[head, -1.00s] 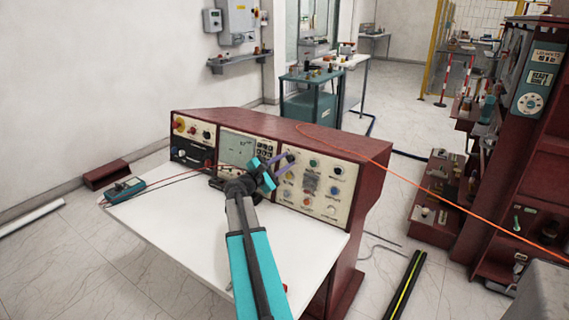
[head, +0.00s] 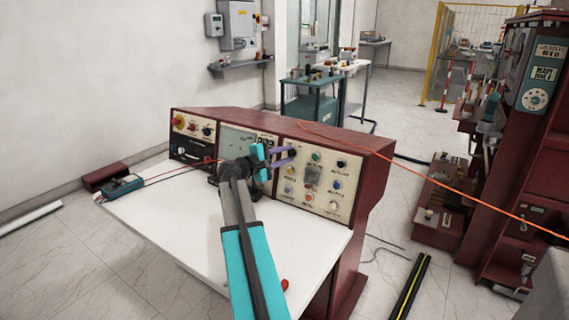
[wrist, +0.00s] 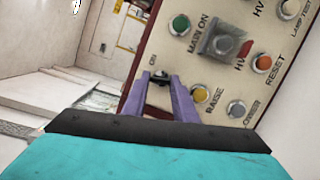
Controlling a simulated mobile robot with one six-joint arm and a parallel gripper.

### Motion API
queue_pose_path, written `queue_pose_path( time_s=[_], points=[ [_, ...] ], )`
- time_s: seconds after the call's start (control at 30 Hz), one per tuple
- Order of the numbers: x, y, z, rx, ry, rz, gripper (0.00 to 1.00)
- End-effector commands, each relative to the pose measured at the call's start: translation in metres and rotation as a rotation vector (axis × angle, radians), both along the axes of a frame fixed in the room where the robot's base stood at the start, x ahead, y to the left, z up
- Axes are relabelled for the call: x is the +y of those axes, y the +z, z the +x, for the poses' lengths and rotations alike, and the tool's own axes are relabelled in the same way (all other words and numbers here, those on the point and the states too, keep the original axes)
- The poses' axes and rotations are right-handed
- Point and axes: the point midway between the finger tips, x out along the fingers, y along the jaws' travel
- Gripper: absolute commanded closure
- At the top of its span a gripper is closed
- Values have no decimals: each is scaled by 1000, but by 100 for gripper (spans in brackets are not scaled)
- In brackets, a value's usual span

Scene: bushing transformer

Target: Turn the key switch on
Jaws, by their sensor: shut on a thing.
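The key switch (wrist: 160,76) is a small dark knob at the upper left of the cream control panel (head: 318,180), beside an "ON" label in the wrist view. My gripper (wrist: 160,80) has purple fingers, one on each side of the knob, and is shut on it. In the head view my gripper (head: 288,156) reaches the panel's upper left corner with its teal body to the left of the fingers. The key's exact angle is too small to read.
To the right of the key switch are a green button (wrist: 180,24), a clear-covered button (wrist: 220,43) and a red button (wrist: 262,63). A yellow button (wrist: 202,96) lies below. A multimeter (head: 119,187) with leads rests on the white desktop (head: 170,220).

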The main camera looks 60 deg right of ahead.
Motion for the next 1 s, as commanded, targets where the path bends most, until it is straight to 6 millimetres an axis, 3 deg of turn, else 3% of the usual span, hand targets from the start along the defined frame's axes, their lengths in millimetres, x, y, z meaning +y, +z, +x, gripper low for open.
queue_pose_path(
  time_s=[1.0],
  points=[
    [-4, 7, 0, -891, -210, -14, 97]
  ],
)
